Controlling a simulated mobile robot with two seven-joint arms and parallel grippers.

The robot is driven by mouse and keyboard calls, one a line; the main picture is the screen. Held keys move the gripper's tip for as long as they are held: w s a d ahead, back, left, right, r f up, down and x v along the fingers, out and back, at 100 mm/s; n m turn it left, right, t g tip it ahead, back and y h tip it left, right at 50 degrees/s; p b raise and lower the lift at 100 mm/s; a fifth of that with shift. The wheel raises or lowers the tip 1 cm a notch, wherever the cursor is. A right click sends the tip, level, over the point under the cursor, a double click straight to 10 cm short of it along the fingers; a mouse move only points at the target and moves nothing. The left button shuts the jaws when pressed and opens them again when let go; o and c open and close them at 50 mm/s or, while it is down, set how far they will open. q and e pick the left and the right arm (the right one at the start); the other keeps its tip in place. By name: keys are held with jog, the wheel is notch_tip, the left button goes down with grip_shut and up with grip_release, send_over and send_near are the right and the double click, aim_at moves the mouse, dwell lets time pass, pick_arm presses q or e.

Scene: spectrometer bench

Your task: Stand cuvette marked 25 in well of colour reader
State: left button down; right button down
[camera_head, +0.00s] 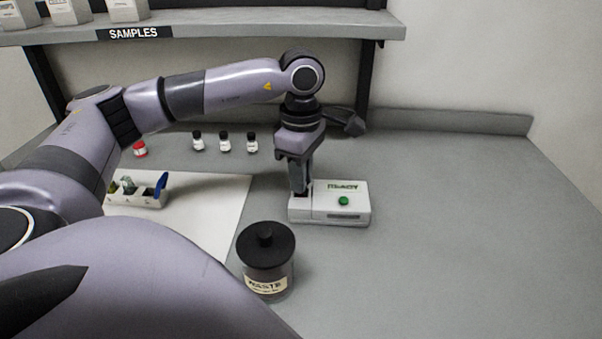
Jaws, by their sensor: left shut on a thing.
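The colour reader (358,208) is a white box with a "READY" display and a green button, standing on the bench right of the white mat. My left gripper (301,190) points down over the reader's left end, where the well appears to be. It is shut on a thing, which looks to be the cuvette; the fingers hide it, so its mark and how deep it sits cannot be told. A white rack (149,201) on the mat at left holds small items, one of them blue. My right gripper is not in view.
A dark-lidded waste jar (266,262) stands in front of the reader, to its left. Several small bottles, including a white-labelled vial (224,144) and a red one (139,149), stand behind the mat (215,211). A "SAMPLES" shelf (240,25) hangs above. The bench at right is clear.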

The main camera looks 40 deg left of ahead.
pick_arm(q)
jog(key=shift+f, duration=0.2)
jog(key=c, duration=1.1)
grip_release()
jog(key=shift+r, duration=0.1)
notch_tip(320, 180, up, 12)
jog(key=shift+r+p, duration=0.15)
jog(key=shift+p, duration=0.25)
